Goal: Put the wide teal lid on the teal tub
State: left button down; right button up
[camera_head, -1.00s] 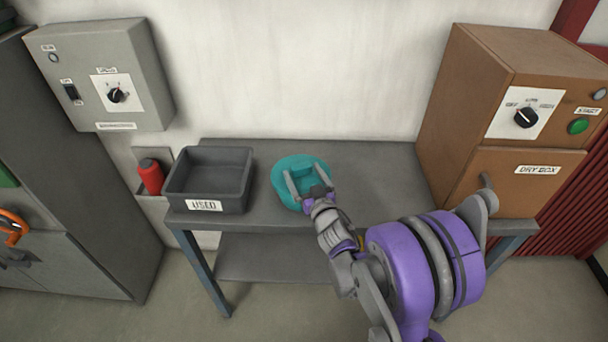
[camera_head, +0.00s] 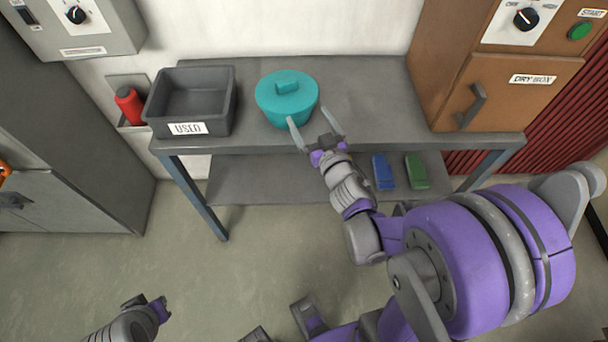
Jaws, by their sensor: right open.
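The teal tub (camera_head: 290,121) stands upright on the grey bench, between the bin and the brown cabinet. The wide teal lid (camera_head: 272,100) sits on top of the tub and covers its mouth, with its block handle up. It looks level. My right gripper (camera_head: 313,128) is open and empty at the front right of the tub, its fingers pointing toward it and apart from the lid handle. My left gripper (camera_head: 160,304) is low at the bottom left, away from the bench; its jaws are too unclear to judge.
A grey bin labelled USED (camera_head: 221,116) stands left of the tub. Blue (camera_head: 383,172) and green (camera_head: 416,171) items lie on the lower shelf (camera_head: 270,187). The bench top (camera_head: 370,95) right of the tub is clear.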

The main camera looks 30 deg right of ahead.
jog(key=s+a+f+n+g+y, duration=0.1)
jog(key=s+a+f+g, duration=0.3)
jog(key=s+a+g, duration=0.2)
jog(key=s+a+f+n+g+y, duration=0.1)
jog(key=s+a+f+g, duration=0.3)
jog(key=s, duration=0.7)
jog(key=a+g+y, duration=0.1)
jog(key=a+g, duration=0.1)
jog(key=a, duration=0.1)
jog(key=shift+s, duration=0.2)
jog(key=r+p, duration=0.1)
jog(key=w+r+p, duration=0.1)
jog(key=r, duration=0.1)
jog(key=shift+p, duration=0.4)
jog(key=shift+s+r, duration=0.1)
jog(key=shift+s, duration=0.05)
